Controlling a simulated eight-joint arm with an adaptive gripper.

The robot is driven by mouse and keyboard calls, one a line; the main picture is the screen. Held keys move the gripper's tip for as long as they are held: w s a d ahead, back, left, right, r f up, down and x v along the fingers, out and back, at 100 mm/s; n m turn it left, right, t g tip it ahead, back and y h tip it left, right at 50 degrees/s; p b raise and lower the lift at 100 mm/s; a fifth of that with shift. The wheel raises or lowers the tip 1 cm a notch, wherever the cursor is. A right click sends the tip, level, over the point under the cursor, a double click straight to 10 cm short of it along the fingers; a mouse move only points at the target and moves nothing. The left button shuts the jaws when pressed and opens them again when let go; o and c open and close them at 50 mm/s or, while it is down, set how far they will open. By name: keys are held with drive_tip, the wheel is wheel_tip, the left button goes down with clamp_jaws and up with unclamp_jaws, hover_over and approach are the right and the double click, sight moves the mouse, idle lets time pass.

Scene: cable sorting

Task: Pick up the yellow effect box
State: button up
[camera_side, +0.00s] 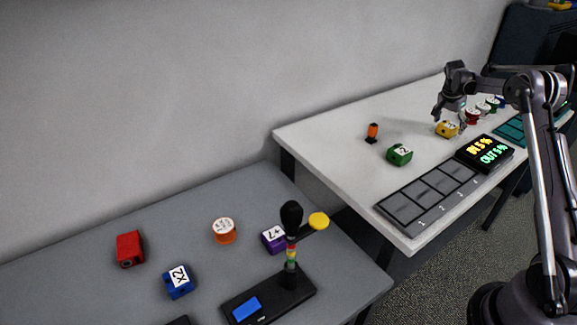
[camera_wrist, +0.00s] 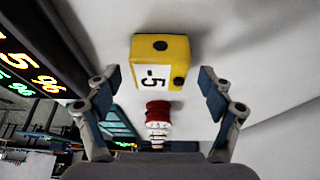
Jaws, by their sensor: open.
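The yellow effect box (camera_side: 446,129) sits on the white table in the side view, beside the black display. In the wrist view the yellow box (camera_wrist: 172,62) shows a white label reading "-5" and dark round holes. My gripper (camera_side: 449,112) is just above and around the box in the side view. In the wrist view my gripper (camera_wrist: 157,88) has its two fingers apart, one on either side of the box's lower edge, with gaps visible.
A black display (camera_side: 484,153) stands right in front of the box. A red spool (camera_side: 472,117) is close behind it. A green box (camera_side: 399,155) and an orange-black piece (camera_side: 373,132) lie to the left. A numbered pad (camera_side: 428,199) lies along the front edge.

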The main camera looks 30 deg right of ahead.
drive_tip(key=shift+d+f, duration=0.2)
drive_tip(key=shift+f, duration=0.3)
drive_tip(key=c, duration=1.3)
drive_tip(key=shift+c, duration=0.3)
drive_tip(key=shift+r, duration=0.2)
